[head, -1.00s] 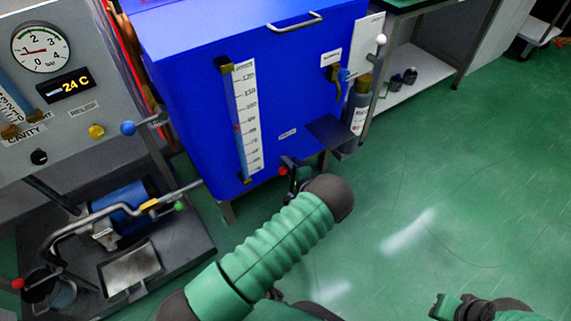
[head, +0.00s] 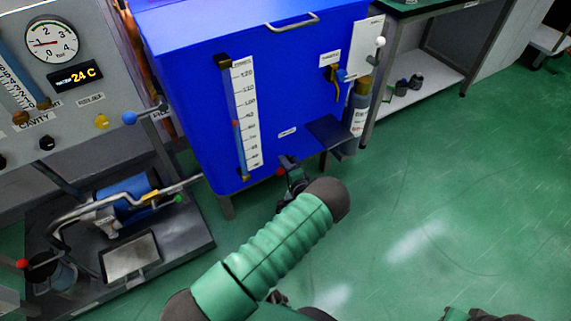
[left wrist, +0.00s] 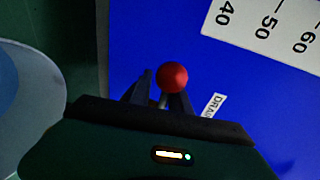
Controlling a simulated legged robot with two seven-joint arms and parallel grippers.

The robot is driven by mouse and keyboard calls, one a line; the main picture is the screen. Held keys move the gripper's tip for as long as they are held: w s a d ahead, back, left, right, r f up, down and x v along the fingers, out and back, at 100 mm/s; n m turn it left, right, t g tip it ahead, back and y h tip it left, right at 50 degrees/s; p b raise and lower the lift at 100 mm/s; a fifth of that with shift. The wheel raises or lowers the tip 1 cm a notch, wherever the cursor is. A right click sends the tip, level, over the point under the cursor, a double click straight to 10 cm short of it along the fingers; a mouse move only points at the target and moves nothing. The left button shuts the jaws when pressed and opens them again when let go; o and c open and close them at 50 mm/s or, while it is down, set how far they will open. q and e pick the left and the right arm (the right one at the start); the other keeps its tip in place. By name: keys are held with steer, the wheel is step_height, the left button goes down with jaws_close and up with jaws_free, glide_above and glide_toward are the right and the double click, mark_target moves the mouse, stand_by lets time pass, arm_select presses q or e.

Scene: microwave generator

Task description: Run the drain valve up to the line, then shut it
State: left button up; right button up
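A blue tank (head: 290,85) carries a sight tube with a white scale (head: 247,115), and a small red mark (head: 236,123) shows beside the scale. The drain valve's red ball knob (head: 281,171) is at the tank's lower front. In the left wrist view the knob (left wrist: 172,77) stands on a thin stem beside a partly hidden DRAIN label (left wrist: 213,105). My left gripper (head: 291,168) is at the valve, its fingers (left wrist: 162,98) apart on either side of the stem; contact is unclear. My right gripper (head: 455,314) is cut off by the bottom edge.
A grey panel with a dial (head: 52,42) and a display reading 24 C stands at left. A blue cylinder with pipes (head: 128,197) is below it. A dark shelf (head: 333,132) juts from the tank's right. The green floor (head: 440,190) at right is clear.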

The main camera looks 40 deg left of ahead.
arm_select(q)
steer(key=shift+o, duration=0.5)
steer(key=shift+r, duration=0.1)
steer(key=p+v, duration=0.7)
steer(key=v, duration=0.9)
steer(key=shift+d, duration=0.35)
